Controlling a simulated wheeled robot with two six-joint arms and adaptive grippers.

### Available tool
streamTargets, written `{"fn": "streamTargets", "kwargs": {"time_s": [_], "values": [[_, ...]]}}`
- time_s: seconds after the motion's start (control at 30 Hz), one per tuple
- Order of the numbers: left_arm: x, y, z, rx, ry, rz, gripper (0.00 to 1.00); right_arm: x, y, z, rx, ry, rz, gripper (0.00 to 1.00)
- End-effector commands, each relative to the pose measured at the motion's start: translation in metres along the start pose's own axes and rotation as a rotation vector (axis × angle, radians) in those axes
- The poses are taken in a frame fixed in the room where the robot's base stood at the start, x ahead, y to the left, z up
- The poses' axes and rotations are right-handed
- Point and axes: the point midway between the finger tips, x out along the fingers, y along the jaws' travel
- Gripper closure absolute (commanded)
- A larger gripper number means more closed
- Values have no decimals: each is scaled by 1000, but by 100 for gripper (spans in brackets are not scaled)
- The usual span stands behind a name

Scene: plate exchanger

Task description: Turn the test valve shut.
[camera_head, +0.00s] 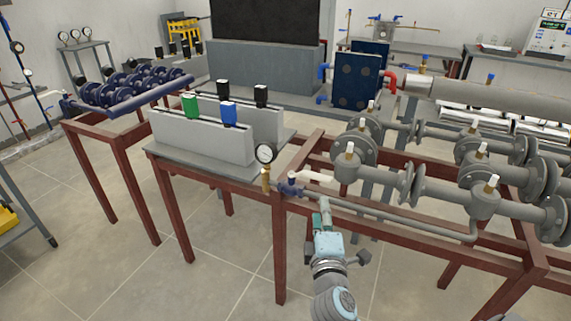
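The test valve (290,188) sits on the thin pipe at the front edge of the red frame, with a dark blue body. A pale lever handle (316,176) extends from it to the right, roughly along the pipe. A round white-faced gauge (264,154) on a brass fitting stands just left of the valve. My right gripper (324,203) comes up from the bottom and is below and in front of the handle's right end, close to the pipe. I see it edge-on, so its finger opening and any contact are unclear. My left gripper is not in view.
A grey bench (210,160) with green, blue and black blocks on upright panels stands left of the valve. The floor (220,275) in front is clear.

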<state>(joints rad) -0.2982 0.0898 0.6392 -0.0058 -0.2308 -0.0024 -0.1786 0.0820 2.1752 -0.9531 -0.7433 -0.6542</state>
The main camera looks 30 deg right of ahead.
Motion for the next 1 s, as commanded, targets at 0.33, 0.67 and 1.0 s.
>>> {"fn": "streamTargets", "kwargs": {"time_s": [0.33,0.67,1.0], "values": [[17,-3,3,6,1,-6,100,77,-1,-1,-16,1,15,66],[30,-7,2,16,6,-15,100,138,-1,-1,-11,1,10,66],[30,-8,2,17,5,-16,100,143,0,-1,-11,1,9,69]]}}
